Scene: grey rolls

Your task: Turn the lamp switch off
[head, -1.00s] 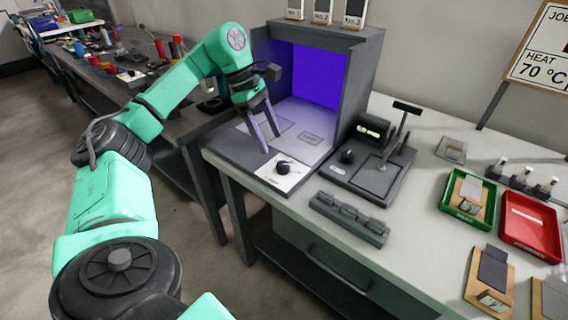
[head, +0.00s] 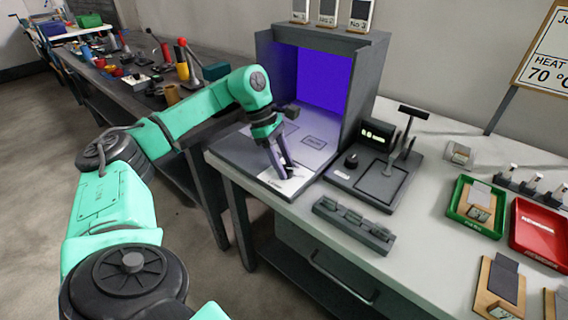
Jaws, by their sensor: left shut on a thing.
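The lamp switch is a dark knob on a white plate (head: 287,183) at the front of the grey light booth (head: 262,178). My left gripper (head: 285,174) points down over this plate, with its fingers closed around the knob. The fingers hide most of the knob, so its angle cannot be read. The inside of the booth glows violet-blue (head: 324,80). My right gripper is not in view.
A grey slotted block (head: 353,224) lies in front. Green (head: 474,207) and red (head: 540,232) trays sit further right.

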